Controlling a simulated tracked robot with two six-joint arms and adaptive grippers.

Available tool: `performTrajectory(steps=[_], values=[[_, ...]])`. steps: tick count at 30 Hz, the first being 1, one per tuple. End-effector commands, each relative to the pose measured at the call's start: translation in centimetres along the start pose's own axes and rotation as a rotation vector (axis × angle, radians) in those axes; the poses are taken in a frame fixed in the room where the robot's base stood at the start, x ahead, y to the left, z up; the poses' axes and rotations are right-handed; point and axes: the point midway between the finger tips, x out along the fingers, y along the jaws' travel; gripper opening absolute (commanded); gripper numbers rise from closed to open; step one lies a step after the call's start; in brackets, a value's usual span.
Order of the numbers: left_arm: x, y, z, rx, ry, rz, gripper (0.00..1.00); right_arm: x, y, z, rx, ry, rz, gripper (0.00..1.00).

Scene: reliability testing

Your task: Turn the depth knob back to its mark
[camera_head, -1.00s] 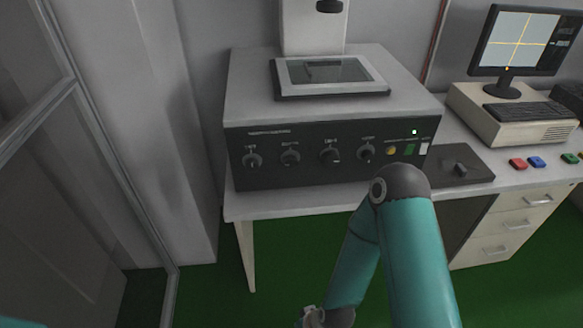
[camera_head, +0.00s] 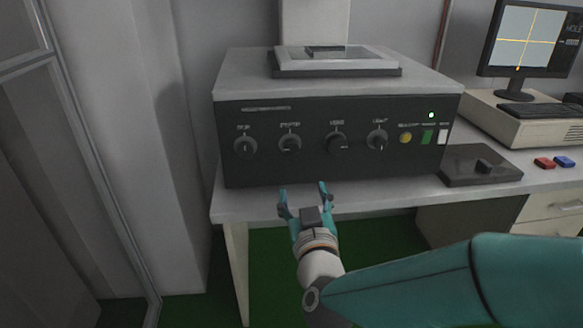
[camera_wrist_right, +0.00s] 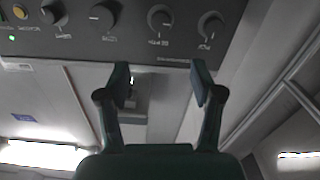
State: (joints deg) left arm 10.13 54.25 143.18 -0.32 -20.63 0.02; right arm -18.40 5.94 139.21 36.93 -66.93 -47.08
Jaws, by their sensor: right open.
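The black control panel has a row of several round knobs. The depth knob (camera_head: 290,143), second from the left in the head view, has a small blurred label above it. It also shows in the wrist view, which is upside down, as the second knob from the right (camera_wrist_right: 160,20). Its pointer and mark are too small to read surely. My right gripper (camera_head: 304,189) is open and empty, in front of and below the panel, under the depth knob and apart from it. Its two fingers (camera_wrist_right: 159,78) stand wide apart in the wrist view. My left gripper is out of view.
Neighbouring knobs sit close by: one to the left (camera_head: 245,146), one to the right (camera_head: 337,143), then another (camera_head: 377,139). A yellow button (camera_head: 405,138) and green switch (camera_head: 427,136) follow. The white table edge (camera_head: 300,207) lies just below the panel. A monitor (camera_head: 520,40) stands right.

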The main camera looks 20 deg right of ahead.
Motion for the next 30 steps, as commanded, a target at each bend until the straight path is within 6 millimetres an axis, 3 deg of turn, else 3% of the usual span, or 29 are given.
performTrajectory(steps=[8, 24, 30], values=[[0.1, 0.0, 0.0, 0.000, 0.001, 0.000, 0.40, 3.3, -0.1, 0.1, -0.001, -0.002, -0.001, 0.66], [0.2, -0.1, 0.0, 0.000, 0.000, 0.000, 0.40, 14.3, -0.1, 0.1, -0.002, -0.002, -0.001, 0.66], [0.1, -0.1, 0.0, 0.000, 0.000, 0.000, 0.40, 16.2, -0.2, 0.1, -0.002, -0.002, -0.003, 0.66]])
